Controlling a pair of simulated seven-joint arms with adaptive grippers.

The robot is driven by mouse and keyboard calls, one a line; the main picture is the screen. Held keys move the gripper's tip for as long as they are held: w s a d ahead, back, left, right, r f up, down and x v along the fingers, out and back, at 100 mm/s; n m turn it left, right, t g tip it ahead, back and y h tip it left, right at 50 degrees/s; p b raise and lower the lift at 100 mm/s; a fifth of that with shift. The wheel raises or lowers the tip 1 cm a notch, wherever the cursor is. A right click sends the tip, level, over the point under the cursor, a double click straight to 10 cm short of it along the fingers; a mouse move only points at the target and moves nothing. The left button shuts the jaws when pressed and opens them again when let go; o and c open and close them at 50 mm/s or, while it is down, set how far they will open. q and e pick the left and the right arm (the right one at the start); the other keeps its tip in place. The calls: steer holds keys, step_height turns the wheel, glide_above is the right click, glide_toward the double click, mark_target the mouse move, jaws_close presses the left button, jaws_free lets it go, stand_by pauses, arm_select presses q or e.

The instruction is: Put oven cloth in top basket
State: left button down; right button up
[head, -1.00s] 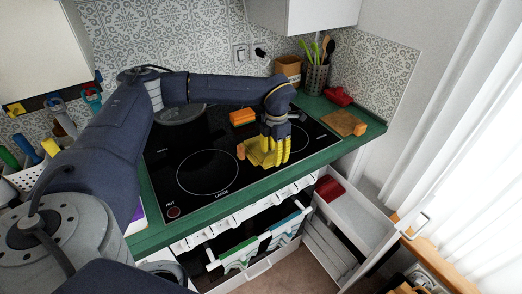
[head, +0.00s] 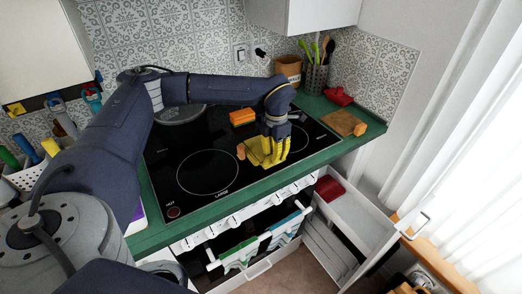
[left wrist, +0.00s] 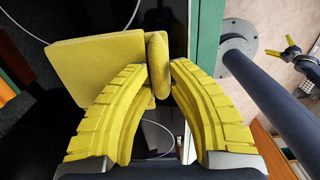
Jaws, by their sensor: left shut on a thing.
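A flat, square yellow pad, seemingly the oven cloth (left wrist: 97,65), lies just over the dark hob. It also shows in the head view (head: 252,152). My left gripper (left wrist: 158,75) points down over the front right of the hob, its yellow fingers closed on the pad's raised edge. It also shows in the head view (head: 277,152). My right gripper (left wrist: 303,48) is small at the upper right of the left wrist view, its yellow fingers spread apart and empty. An open white drawer unit (head: 372,205) stands at the right; which basket is the top one is unclear.
An orange block (head: 242,117) and a small orange-brown item (head: 241,151) are on the hob (head: 205,172). A red item (head: 330,188) lies in the drawer. A wooden board (head: 343,122) is at the right. Striped towels (head: 240,254) hang on the oven front. A white caddy (head: 22,178) is left.

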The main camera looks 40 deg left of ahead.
arm_select(q)
steer(key=shift+r, duration=0.15)
steer(key=shift+r, duration=2.35)
